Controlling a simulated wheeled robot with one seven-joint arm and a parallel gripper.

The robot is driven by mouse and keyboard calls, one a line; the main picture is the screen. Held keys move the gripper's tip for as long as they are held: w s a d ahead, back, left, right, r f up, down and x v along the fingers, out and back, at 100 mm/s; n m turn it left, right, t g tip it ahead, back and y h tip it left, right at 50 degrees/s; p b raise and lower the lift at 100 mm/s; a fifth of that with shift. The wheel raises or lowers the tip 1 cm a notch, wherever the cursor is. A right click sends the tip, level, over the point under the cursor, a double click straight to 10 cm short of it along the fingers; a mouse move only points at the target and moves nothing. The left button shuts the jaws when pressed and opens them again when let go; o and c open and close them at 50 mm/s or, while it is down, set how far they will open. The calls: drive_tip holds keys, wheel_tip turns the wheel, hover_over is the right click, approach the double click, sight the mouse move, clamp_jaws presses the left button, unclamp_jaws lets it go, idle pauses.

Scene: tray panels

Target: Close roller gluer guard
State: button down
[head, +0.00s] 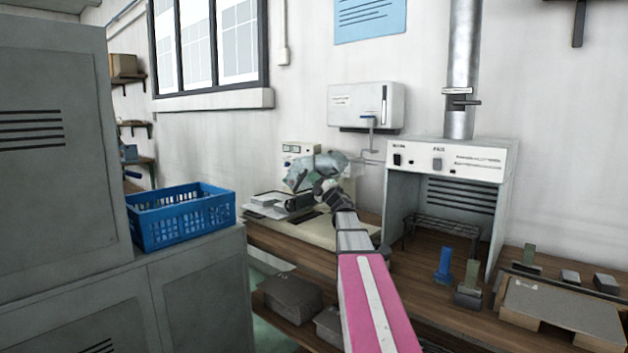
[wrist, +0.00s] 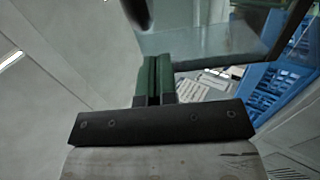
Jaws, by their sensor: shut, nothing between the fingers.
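The roller gluer (head: 345,232) is a cream machine on the wooden bench in the head view, with a control box (head: 300,150) at its back and a dark roller part at its left. My arm reaches over it and hides much of its middle and right. My gripper (wrist: 154,62) shows in the wrist view with its two green fingers shut together and nothing between them. A see-through grey pane (wrist: 205,42), which looks like the guard, lies beyond and right of the fingertips. I cannot tell whether the fingers touch it. The guard is not clear in the head view.
A blue crate (head: 180,218) stands on the grey cabinet (head: 200,285) at the left; it also shows in the wrist view (wrist: 275,92). A white hood (head: 450,158) with a duct stands right of the gluer. Small blocks and a cardboard piece (head: 562,312) lie on the bench's right.

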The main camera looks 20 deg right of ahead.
drive_tip(key=shift+r, duration=0.1)
drive_tip(key=shift+w+a+r+g+h, duration=0.4)
drive_tip(key=shift+w+r+g, duration=0.15)
drive_tip(key=shift+g, duration=0.1)
drive_tip(key=shift+w+a+r+g+h, duration=0.3)
drive_tip(key=shift+w+r+g+h, duration=0.15)
drive_tip(key=shift+g, duration=0.2)
drive_tip(key=shift+x, duration=1.65)
drive_tip(key=shift+w+a+r, duration=0.15)
drive_tip(key=shift+w, duration=0.15)
drive_tip(key=w+a+f+g+h, duration=0.6)
drive_tip(key=w+f+g, duration=0.3)
drive_tip(key=w, duration=0.2)
drive_tip(key=shift+w+a+f, duration=0.35)
drive_tip(key=shift+a+f, duration=0.05)
drive_tip(key=shift+a, duration=0.5)
